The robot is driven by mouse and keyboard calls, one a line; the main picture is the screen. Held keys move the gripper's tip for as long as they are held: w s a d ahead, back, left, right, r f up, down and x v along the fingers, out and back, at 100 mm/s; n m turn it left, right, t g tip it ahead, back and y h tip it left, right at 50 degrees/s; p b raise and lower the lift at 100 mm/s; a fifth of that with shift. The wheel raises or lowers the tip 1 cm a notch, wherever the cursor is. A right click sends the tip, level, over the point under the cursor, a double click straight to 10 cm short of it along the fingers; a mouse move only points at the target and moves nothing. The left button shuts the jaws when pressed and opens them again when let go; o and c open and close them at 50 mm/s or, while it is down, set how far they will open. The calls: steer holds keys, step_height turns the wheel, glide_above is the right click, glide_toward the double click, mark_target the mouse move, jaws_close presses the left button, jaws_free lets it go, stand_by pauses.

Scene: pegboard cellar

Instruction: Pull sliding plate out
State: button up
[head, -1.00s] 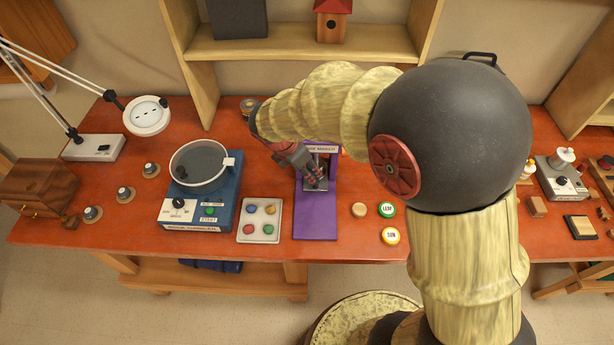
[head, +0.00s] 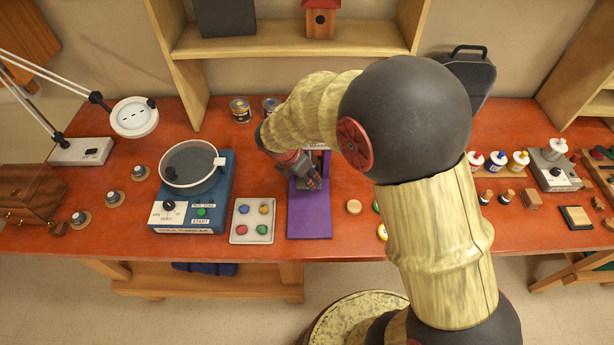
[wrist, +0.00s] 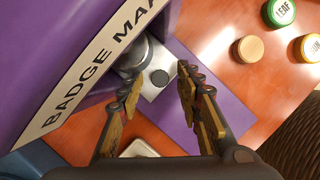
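The purple badge maker (head: 309,224) stands on the red bench, and its lettered front panel (wrist: 92,72) fills the left of the wrist view. The silver sliding plate (wrist: 151,91) lies on the purple base, partly under the press, with a round dark knob (wrist: 160,77) on it. My gripper (wrist: 161,70) is open, one finger on each side of the knob in the picture; whether either touches it I cannot tell. In the head view my gripper (head: 314,181) is over the base and hides the plate.
A tray with coloured buttons (head: 253,221) and a blue tumbler machine (head: 190,205) stand left of the badge maker. A wooden disc (wrist: 250,49), a green LEAF disc (wrist: 281,12) and a yellow disc (wrist: 311,47) lie to its right.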

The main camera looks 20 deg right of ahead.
steer(key=shift+c, duration=0.9)
jaws_close()
